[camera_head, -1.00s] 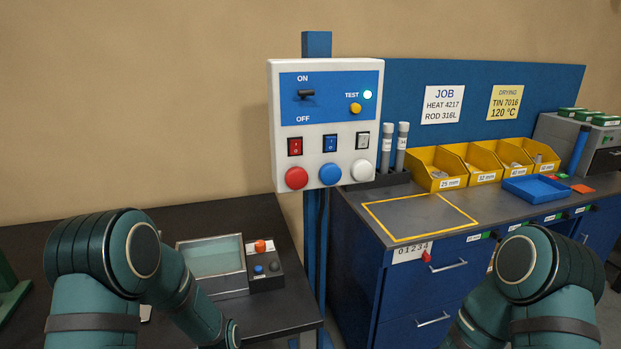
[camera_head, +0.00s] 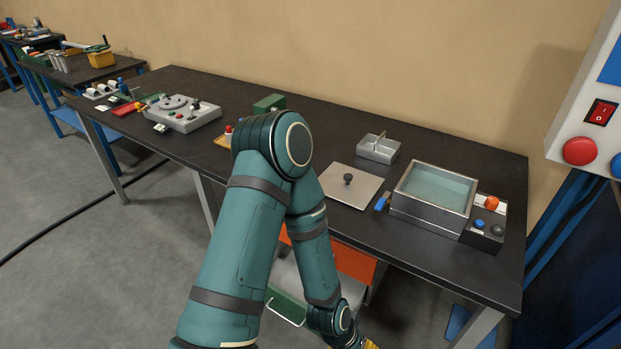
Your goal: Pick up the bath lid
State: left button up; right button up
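The bath lid (camera_head: 349,188) is a flat, light grey square plate with a dark round knob in its middle. It lies on the dark bench top, left of the bath (camera_head: 433,194), an open metal tank holding pale blue-green liquid. My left arm reaches down in front of the bench, with its elbow left of the lid. Its forearm points down below the bench's front edge. The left gripper is cut off or out of sight at the bottom edge, where only a small yellow patch shows. My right arm and gripper are not in view.
A blue-handled item (camera_head: 382,202) lies between lid and bath. A divided metal tray (camera_head: 377,148) stands behind the lid. A control box (camera_head: 485,222) adjoins the bath. A grey device with a round plate (camera_head: 181,112) stands further left. An orange drawer (camera_head: 345,262) is under the bench.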

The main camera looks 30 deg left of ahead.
aim_at(356, 188)
jog(key=u, duration=0.8)
jog(key=j+z, duration=0.2)
jog(key=i+j, duration=0.05)
